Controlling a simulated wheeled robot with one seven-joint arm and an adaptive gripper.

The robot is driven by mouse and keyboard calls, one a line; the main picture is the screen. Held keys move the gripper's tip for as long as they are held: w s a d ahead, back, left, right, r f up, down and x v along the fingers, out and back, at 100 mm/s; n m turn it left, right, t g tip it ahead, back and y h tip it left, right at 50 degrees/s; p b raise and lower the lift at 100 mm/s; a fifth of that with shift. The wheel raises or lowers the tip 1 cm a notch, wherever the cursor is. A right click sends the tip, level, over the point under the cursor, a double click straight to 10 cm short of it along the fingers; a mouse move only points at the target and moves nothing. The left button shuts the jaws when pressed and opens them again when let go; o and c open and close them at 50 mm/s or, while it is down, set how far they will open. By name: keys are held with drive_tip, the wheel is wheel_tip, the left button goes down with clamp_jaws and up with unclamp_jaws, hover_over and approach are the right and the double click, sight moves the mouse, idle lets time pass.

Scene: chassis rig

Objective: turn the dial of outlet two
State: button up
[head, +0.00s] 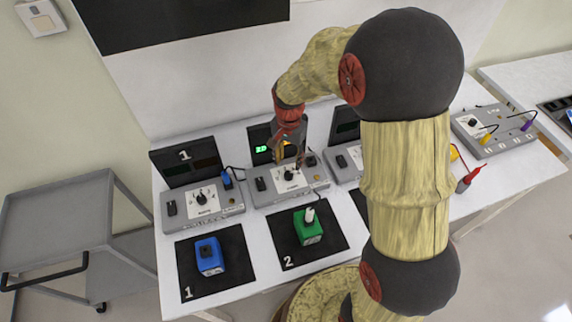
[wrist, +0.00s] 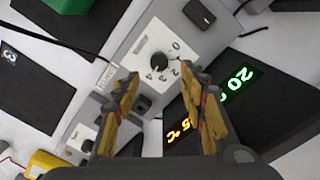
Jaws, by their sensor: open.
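The outlet two unit (head: 262,198) is a grey box behind the mat marked 2. Its dial (head: 288,175) is a black knob on a white numbered plate; the wrist view shows the dial (wrist: 159,59) close up, with its digits around it. My gripper (head: 288,160) is over this unit, pointing down. In the wrist view my gripper (wrist: 161,80) is open and empty, with the dial just past the tips and roughly between them. I cannot tell whether a finger touches it. The display (wrist: 235,92) behind the unit is lit, with green and orange digits.
A rocker switch (wrist: 199,14) sits beside the dial. A green plug block (head: 308,228) stands on mat 2. Unit 1 (head: 228,211) with a blue block (head: 210,256) is to the left. Another unit (head: 345,164) is close on the right, partly behind my arm.

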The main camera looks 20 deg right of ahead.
sight(289, 173)
wheel_tip(289, 173, down, 7)
drive_tip(key=shift+f+b, duration=0.1)
drive_tip(key=shift+b, duration=0.7)
drive_tip(key=shift+s, duration=0.1)
drive_tip(key=shift+c, duration=0.4)
clamp_jaws()
